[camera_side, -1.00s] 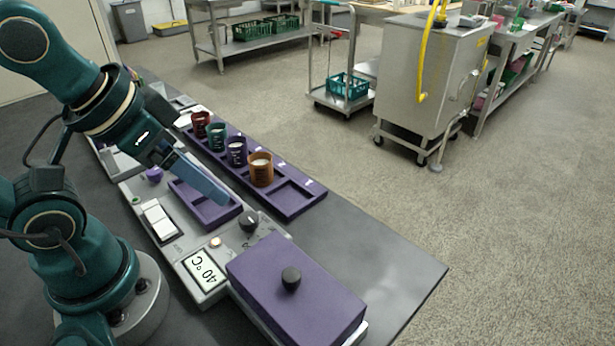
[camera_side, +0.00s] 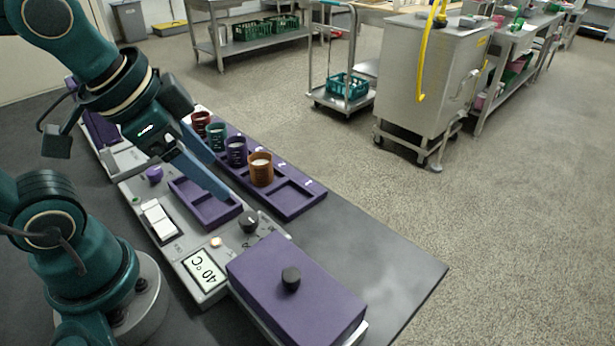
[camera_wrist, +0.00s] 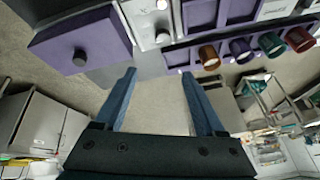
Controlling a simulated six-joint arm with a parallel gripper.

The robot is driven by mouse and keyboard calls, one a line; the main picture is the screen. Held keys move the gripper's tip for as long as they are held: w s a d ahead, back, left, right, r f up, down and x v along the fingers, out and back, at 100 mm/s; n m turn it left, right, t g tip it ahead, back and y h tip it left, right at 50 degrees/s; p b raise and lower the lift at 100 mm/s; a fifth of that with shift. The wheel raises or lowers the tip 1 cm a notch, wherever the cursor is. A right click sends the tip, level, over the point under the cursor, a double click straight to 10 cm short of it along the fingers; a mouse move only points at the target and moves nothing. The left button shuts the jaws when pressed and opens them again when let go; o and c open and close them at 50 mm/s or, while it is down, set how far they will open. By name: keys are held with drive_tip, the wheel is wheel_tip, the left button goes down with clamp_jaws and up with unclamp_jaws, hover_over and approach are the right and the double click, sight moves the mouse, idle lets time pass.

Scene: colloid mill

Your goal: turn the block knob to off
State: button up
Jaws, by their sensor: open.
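The block knob (camera_side: 249,221) is a round black knob with a pale mark on the grey control panel (camera_side: 170,240), between the purple tray and the purple lidded box. It also shows in the wrist view (camera_wrist: 162,37) at the top centre. I cannot read its setting. My gripper (camera_side: 221,178) has two long blue fingers and hangs above the purple trays, up and left of the knob, apart from it. In the wrist view my gripper (camera_wrist: 158,75) is open and empty, with the knob just beyond the space between the fingertips.
A purple lidded box (camera_side: 300,285) with its own black knob (camera_side: 291,279) stands to the right. A display (camera_side: 205,270) reads 40 °C. White switches (camera_side: 158,219) are at left. Several coloured cups, including an orange one (camera_side: 261,170), stand in a purple rack (camera_side: 297,203) behind.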

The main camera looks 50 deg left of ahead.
drive_tip(key=w+f+m+g, duration=0.2)
drive_tip(key=w+m, duration=0.1)
drive_tip(key=m+g, duration=0.2)
drive_tip(key=g, duration=0.1)
hover_over(248, 217)
wheel_tip(248, 217, down, 4)
drive_tip(key=shift+w+d, duration=0.1)
drive_tip(key=shift+f, duration=3.25)
drive_tip(key=shift+c, duration=0.4)
clamp_jaws()
